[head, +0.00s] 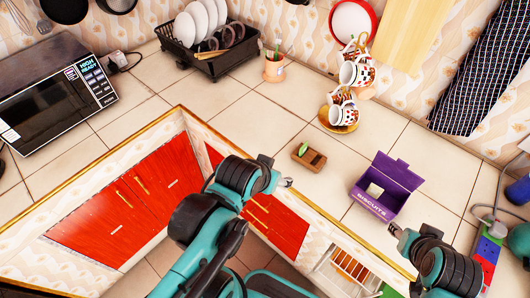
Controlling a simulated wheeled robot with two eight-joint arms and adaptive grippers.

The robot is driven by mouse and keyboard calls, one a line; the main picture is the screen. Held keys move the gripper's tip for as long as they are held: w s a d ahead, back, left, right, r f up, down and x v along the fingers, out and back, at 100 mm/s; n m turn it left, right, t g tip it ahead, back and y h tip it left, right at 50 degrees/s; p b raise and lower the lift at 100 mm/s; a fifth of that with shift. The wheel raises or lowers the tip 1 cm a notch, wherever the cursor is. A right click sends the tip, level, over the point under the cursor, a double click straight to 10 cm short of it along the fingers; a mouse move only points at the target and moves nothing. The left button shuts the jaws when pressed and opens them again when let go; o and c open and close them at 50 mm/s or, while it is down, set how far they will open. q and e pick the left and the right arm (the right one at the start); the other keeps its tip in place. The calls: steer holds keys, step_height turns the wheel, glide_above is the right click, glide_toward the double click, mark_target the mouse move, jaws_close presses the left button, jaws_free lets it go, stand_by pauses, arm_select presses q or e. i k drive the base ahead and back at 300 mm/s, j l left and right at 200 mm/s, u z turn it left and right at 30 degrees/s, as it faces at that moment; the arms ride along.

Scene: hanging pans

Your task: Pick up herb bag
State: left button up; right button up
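I cannot single out a herb bag with certainty. A small pale item (375,190) lies inside the open purple biscuit box (377,207) on the tiled counter. A small brown wooden holder (313,161) with a green item (303,150) at its left end sits to the left of the box. My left gripper (286,183) is above the counter's front edge, in front of the holder and apart from it. My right gripper (394,230) is in front of the purple box, at its lower right. Both look empty; their finger gaps are too small to read.
A mug tree (341,116) with patterned cups, an orange-white cup (274,68) and a black dish rack (206,53) stand at the back. A microwave (55,100) is left. A power strip (487,252) is right. Tiles around the holder are clear.

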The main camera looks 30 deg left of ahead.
mark_target(303, 150)
steer(key=k+u, duration=0.1)
steer(key=u, duration=0.45)
steer(key=i+j+z, duration=0.15)
steer(key=z, duration=0.35)
steer(key=i+j+z, duration=0.1)
steer(key=j+z, duration=0.4)
steer(key=i+j+z, duration=0.1)
steer(key=j+z, duration=0.2)
steer(key=z, duration=0.2)
